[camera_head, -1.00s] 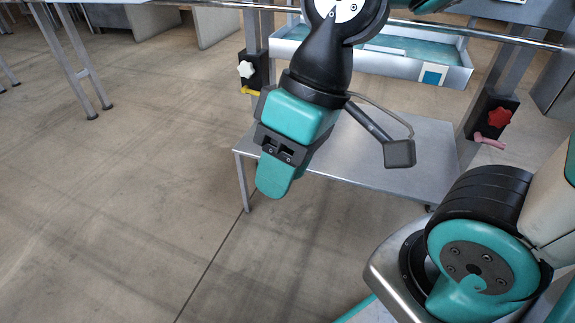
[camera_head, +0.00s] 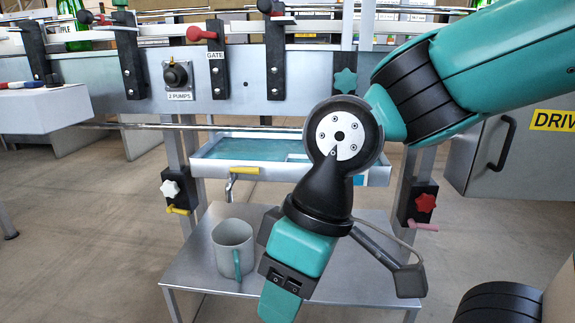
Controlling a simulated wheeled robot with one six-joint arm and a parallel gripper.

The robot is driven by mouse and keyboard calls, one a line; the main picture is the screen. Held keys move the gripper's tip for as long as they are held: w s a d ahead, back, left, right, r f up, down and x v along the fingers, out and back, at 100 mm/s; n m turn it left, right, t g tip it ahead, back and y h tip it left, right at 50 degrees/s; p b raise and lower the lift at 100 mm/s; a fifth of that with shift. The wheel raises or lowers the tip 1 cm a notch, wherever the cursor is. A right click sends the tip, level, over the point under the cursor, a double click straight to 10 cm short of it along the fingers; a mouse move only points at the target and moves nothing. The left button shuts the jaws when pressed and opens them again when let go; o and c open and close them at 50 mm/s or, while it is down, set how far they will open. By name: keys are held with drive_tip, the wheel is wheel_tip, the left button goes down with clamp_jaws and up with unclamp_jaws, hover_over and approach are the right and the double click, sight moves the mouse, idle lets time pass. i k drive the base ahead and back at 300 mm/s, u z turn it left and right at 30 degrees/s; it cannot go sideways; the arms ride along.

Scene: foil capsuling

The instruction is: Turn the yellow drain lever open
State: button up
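A yellow lever (camera_head: 244,170) sits on a small metal tap (camera_head: 231,186) under the front edge of a shallow tray (camera_head: 205,162) with teal liquid or lining. The lever lies about level, pointing right. A grey mug (camera_head: 231,238) with a teal handle stands on the metal table below the tap. My gripper (camera_head: 279,302) hangs in front of the table, lower and right of the lever and clear of it. Its teal fingertip end points down; whether the fingers are apart is hidden from this angle. Nothing is seen in it.
A second yellow lever (camera_head: 178,210) is on the left post's black block under a white knob (camera_head: 170,188). A red knob (camera_head: 425,203) and pink lever (camera_head: 424,225) are on the right. The low table (camera_head: 190,270) is mostly bare. A rail (camera_head: 130,126) crosses behind.

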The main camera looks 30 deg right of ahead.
sight(254, 171)
drive_tip(key=u, duration=0.35)
drive_tip(key=k, duration=1.15)
drive_tip(key=u, duration=0.85)
drive_tip(key=i, duration=0.85)
drive_tip(key=z, duration=0.7)
drive_tip(key=i, duration=0.9)
drive_tip(key=z, duration=0.6)
